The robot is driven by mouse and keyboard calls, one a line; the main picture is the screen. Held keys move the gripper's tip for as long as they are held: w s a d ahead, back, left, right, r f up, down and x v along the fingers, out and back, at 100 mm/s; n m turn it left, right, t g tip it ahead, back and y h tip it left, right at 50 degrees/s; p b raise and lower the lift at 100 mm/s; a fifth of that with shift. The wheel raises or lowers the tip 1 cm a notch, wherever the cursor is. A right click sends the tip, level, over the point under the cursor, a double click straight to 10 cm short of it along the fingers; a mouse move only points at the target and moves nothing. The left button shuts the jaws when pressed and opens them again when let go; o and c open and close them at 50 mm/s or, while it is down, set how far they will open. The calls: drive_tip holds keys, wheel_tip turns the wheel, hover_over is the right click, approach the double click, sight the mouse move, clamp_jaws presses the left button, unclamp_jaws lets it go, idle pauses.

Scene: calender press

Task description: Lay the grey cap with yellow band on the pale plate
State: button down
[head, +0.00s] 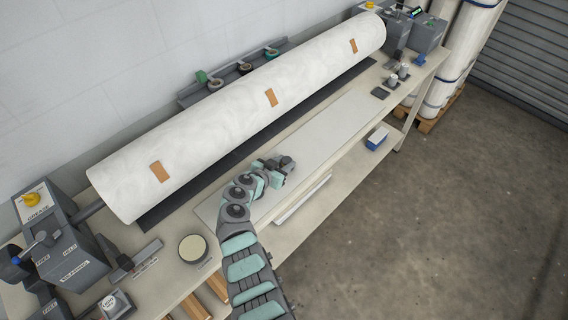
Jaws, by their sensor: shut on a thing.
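The pale plate (338,126) is a long, flat, light sheet lying along the front of the bench, beside the big white roll. My gripper (284,166) is low over the near half of the plate, with my arm reaching in from below. It is shut on a small dark grey thing, mostly hidden by the fingers. I make out no yellow band on it, so I cannot tell surely that it is the grey cap. I cannot tell whether it touches the plate.
The white roll (240,105) with orange tags lies along the back. A round tin (193,248) with a cream top stands left of my arm. Small weights (398,75) and a dark pad (380,93) sit at the far end. The plate's far half is clear.

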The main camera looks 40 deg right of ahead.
drive_tip(key=shift+f, duration=0.15)
drive_tip(key=c, duration=1)
unclamp_jaws()
drive_tip(key=shift+a+r, duration=0.1)
drive_tip(key=shift+r, duration=0.15)
drive_tip(key=shift+a+r, duration=0.15)
drive_tip(key=shift+a, duration=0.1)
drive_tip(key=v, duration=1.1)
drive_tip(key=shift+a, duration=0.15)
